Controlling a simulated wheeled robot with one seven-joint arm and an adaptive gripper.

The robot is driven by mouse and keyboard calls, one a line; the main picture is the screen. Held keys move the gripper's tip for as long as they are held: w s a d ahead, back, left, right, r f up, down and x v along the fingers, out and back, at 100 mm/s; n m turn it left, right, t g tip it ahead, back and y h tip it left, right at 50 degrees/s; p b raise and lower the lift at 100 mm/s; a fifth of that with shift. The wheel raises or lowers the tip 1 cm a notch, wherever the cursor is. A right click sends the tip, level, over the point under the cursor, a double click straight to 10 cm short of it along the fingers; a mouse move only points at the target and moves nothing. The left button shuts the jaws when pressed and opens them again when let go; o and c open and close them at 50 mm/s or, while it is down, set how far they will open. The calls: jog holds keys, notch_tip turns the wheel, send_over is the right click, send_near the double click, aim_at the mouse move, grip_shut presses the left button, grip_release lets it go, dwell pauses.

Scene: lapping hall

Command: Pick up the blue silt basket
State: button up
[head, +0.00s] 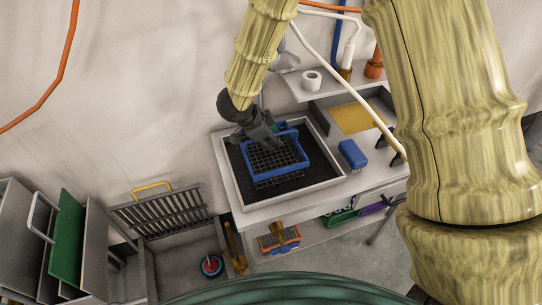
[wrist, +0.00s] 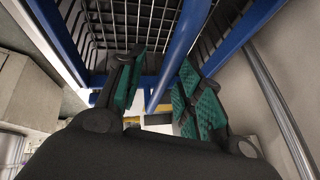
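The blue silt basket (head: 302,152), with a blue rim and dark mesh, is over the dark mat in a pale-rimmed tray (head: 237,190) on the bench. My gripper (head: 272,138) is at its far side, pointing down onto it. In the wrist view the basket's blue rim (wrist: 240,32) and mesh fill the upper part. A blue bar of the basket (wrist: 182,42) runs between the green-padded fingers of my gripper (wrist: 163,68). The fingers stand apart, with a visible gap between the left finger and the bar. I cannot tell whether the right finger touches it.
A blue block (head: 352,154) sits right of the tray, with a yellow pad (head: 357,118) behind it. A white roll (head: 311,81) stands on the back shelf. A slatted rack (head: 165,214) and a sink are at lower left. White hoses hang near my arm.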

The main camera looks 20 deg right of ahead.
grip_shut()
jog(key=shift+r, duration=0.15)
dwell(0.5)
